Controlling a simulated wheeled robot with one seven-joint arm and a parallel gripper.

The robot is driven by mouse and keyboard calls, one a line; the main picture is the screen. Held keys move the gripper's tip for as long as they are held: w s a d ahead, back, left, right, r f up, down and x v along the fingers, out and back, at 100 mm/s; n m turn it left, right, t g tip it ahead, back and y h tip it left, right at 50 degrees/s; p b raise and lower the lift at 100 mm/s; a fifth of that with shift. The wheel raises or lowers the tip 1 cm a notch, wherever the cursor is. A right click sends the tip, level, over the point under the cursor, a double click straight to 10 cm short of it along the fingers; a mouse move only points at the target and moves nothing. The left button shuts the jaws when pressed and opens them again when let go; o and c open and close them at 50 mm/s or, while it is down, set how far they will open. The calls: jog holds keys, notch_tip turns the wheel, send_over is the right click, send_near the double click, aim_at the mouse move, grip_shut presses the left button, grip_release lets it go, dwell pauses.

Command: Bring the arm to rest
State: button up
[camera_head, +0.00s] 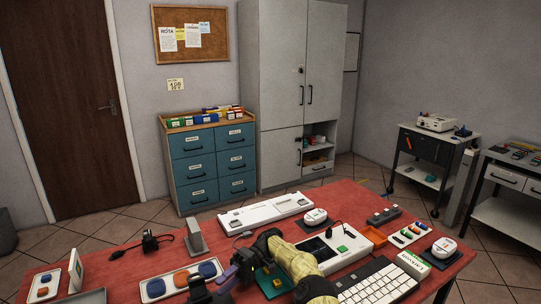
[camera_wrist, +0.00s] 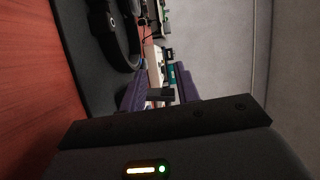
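My arm, with olive-yellow links, reaches over the red table (camera_head: 345,203) from its front edge. My gripper (camera_head: 226,279) is low over the front middle of the table, partly hidden by my own arm in the head view. In the wrist view the two purple fingers of my gripper (camera_wrist: 160,70) stand apart, with background showing between their tips. A small dark block shows between them nearer the palm; I cannot tell what it is. The gripper points roughly level along the table.
Black headphones (camera_wrist: 122,35) are close beside the fingers in the wrist view. A white keyboard (camera_head: 380,284), a white console (camera_head: 335,247), a long white unit (camera_head: 265,213) and a tray with blue and orange pieces (camera_head: 180,280) crowd the table. The space above it is clear.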

jog(key=shift+s+a+r, duration=0.25)
jog(key=shift+s, duration=0.2)
jog(key=shift+a+r+m+t+h, duration=0.15)
jog(key=shift+a+m+t+h, duration=0.1)
jog(key=shift+m+t+h, duration=0.05)
jog(key=shift+s+a+r+m+t, duration=0.2)
jog(key=shift+a+r+m+t, duration=0.1)
jog(key=shift+t, duration=0.1)
jog(key=shift+s+a+r+m+t+h, duration=0.1)
jog(key=shift+s+r+m+t+h, duration=0.05)
jog(key=shift+m+t+h, duration=0.2)
jog(key=shift+s+r+m+t+h, duration=0.1)
jog(key=shift+s+m+t+h, duration=0.15)
jog(key=shift+s+t+h, duration=0.15)
jog(key=s+d+r+m+t+h, duration=0.1)
jog(key=s+d+m+t+h, duration=0.25)
jog(key=s+d, duration=0.5)
jog(key=s+d+r+m+t+h, duration=0.2)
jog(key=s+d+t, duration=0.3)
jog(key=d, duration=0.6)
jog(key=s+d+r+m+t+h, duration=0.1)
jog(key=s+d+m+t+h, duration=0.2)
jog(key=s+d+t, duration=0.5)
notch_tip(320, 180, up, 14)
jog(key=d+g+p, duration=0.2)
jog(key=g+p, duration=0.1)
jog(key=p, duration=1.1)
jog(key=shift+w+d+f, duration=0.15)
jog(key=shift+w, duration=0.3)
